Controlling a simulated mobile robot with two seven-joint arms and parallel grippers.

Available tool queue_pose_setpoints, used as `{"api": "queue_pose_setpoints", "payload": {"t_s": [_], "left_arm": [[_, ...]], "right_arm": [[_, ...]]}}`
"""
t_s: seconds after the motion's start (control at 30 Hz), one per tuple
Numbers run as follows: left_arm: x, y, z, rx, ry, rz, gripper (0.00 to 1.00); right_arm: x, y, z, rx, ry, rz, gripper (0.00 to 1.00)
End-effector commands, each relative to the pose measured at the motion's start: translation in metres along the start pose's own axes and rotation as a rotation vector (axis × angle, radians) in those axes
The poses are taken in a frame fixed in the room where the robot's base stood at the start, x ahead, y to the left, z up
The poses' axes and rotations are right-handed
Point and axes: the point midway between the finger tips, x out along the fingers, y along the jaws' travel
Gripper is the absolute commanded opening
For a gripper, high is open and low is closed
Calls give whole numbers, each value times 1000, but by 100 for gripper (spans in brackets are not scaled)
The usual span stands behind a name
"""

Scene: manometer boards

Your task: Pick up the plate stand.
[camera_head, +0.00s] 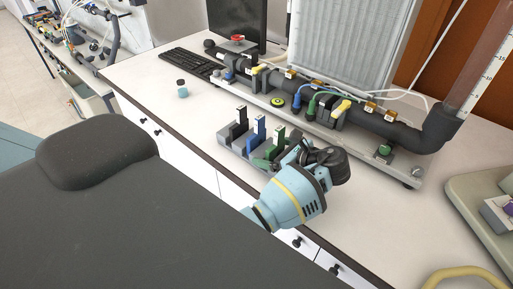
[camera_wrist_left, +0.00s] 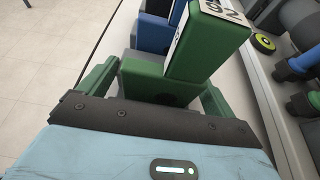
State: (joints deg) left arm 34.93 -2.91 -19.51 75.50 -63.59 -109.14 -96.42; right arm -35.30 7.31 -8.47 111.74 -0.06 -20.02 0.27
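The plate stand (camera_head: 226,140) is a low grey rack near the front edge of the white bench in the head view. It holds upright black (camera_head: 241,116), blue (camera_head: 260,125) and green (camera_head: 279,136) plates with white labels. My left gripper (camera_head: 270,158) is at the stand's near right end and hides part of it. In the left wrist view, its two dark green fingers (camera_wrist_left: 158,88) are spread on either side of the green block (camera_wrist_left: 150,82) at the foot of the green plate (camera_wrist_left: 205,45). They look open; contact is not clear. My right gripper is not in view.
A dark pipe rig (camera_head: 375,120) with coloured hoses and valves runs behind the stand. A small jar (camera_head: 182,90), a keyboard (camera_head: 190,62) and a monitor (camera_head: 236,20) are at the back left. The bench (camera_head: 380,215) is clear right of my gripper.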

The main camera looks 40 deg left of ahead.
Motion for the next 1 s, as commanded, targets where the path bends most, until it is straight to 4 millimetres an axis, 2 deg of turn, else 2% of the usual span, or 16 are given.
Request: {"api": "queue_pose_setpoints", "payload": {"t_s": [0.03, 0.13, 0.47, 1.0], "left_arm": [[0, 0, 0, 0, 0, 1, 67], [0, 0, 0, 0, 0, 1, 54], [-2, -1, 7, -5, -4, -1, 53], [-34, -1, 82, -8, -2, -3, 53]], "right_arm": [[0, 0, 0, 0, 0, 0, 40], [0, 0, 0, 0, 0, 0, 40], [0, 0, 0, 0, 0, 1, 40], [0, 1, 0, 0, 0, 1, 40]]}}
